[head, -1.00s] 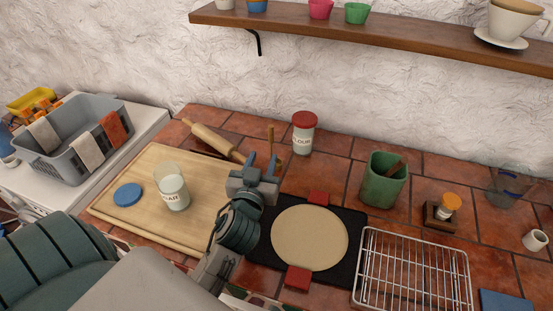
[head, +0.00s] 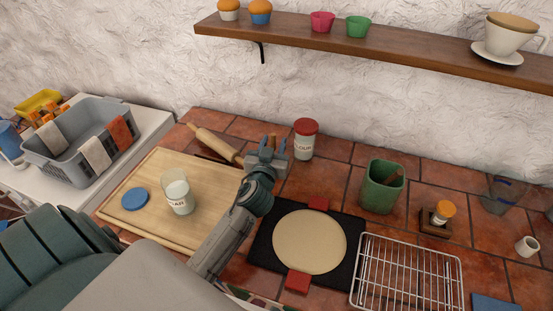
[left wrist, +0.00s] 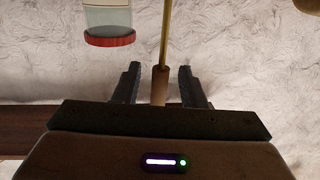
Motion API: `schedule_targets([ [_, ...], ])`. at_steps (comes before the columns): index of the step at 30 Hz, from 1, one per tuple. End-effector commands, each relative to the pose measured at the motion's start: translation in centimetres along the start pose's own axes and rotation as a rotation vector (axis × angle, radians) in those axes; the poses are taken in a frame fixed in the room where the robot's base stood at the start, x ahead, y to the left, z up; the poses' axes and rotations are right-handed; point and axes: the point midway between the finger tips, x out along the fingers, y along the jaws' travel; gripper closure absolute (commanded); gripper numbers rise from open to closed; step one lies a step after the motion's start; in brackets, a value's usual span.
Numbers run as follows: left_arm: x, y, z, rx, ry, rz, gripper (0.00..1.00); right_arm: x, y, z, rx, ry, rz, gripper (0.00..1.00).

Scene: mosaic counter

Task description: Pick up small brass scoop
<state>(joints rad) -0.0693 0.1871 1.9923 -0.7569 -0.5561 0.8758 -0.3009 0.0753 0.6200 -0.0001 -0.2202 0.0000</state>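The small brass scoop shows in the left wrist view as a thin brass stem (left wrist: 166,35) with a wooden handle (left wrist: 160,84). Its bowl cannot be made out. In the head view only its handle top (head: 272,138) shows, upright behind my left gripper (head: 272,151). The left gripper is open, its fingertips pointing toward the wall. In the left wrist view the handle stands between its two fingers (left wrist: 159,72), with a gap on each side. My right gripper is in neither view.
A flour jar with a red lid (head: 304,140) stands close right of the gripper. A rolling pin (head: 214,143) lies to its left. A sugar jar (head: 179,196) stands on the wooden board (head: 150,225). A black mat (head: 262,252) with a round disc is in front. A shelf (head: 400,53) hangs above.

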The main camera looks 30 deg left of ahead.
Motion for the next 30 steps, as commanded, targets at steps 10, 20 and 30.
schedule_targets([
  [10,0.1,0.0,0.1,-0.001,0.000,0.000,0.88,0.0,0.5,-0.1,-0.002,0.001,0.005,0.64],
  [20,0.1,0.0,0.0,-0.001,0.000,0.000,1.00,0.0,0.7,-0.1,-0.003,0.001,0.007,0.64],
  [30,0.1,0.0,-1.9,-0.002,0.005,0.000,1.00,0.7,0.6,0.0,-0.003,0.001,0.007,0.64],
])
